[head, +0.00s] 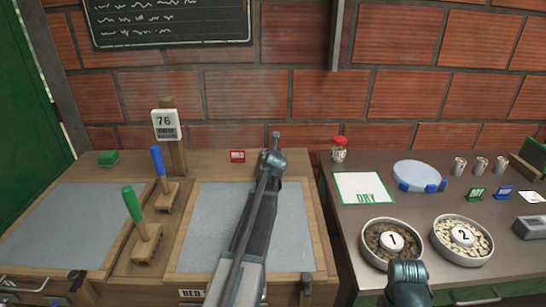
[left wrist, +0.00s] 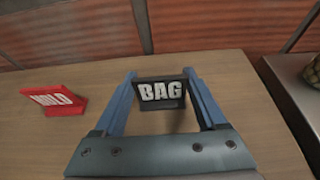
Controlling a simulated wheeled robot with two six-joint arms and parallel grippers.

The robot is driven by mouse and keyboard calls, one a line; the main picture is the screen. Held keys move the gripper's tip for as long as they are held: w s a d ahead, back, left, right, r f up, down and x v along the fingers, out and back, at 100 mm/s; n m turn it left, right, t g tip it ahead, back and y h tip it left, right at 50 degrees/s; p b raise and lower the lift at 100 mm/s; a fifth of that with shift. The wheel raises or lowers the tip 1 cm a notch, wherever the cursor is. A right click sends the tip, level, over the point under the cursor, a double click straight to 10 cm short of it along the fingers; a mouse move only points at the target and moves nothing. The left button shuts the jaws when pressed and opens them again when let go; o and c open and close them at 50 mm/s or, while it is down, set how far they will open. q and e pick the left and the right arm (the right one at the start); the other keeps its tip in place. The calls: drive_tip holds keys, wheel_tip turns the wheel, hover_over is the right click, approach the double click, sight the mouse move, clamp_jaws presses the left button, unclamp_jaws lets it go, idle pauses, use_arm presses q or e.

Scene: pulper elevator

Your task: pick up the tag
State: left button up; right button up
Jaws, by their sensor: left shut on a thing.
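A black tag with white letters BAG (left wrist: 161,93) stands between the blue fingers of my left gripper (left wrist: 159,78) in the left wrist view. The fingers are shut on it, one at each side, over the wooden bench top. In the head view my left arm reaches over the right bed to the back of the bench, and the black tag is hidden there.
A red tag (head: 237,156) stands left of my left arm; it also shows in the left wrist view (left wrist: 56,101). Blue lever (head: 157,161) and green lever (head: 133,204) rise between two grey beds. Right table holds a DRY mat (head: 346,181), numbered bowls (head: 365,240) and a jar (head: 339,150).

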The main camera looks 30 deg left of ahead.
use_arm(q)
drive_tip(key=shift+r+p, duration=0.9)
wheel_tip(320, 180, up, 2)
drive_tip(key=shift+p, duration=1.05)
drive_tip(key=s+d, duration=0.2)
drive_tip(key=s, duration=0.2)
drive_tip(key=s+d, duration=0.3)
drive_tip(key=s, duration=0.2)
drive_tip(key=s+d+r+p, duration=0.1)
drive_tip(key=s+d, duration=0.1)
drive_tip(key=s, duration=0.3)
drive_tip(key=shift+s+d+r, duration=0.1)
drive_tip(key=shift+d, duration=0.05)
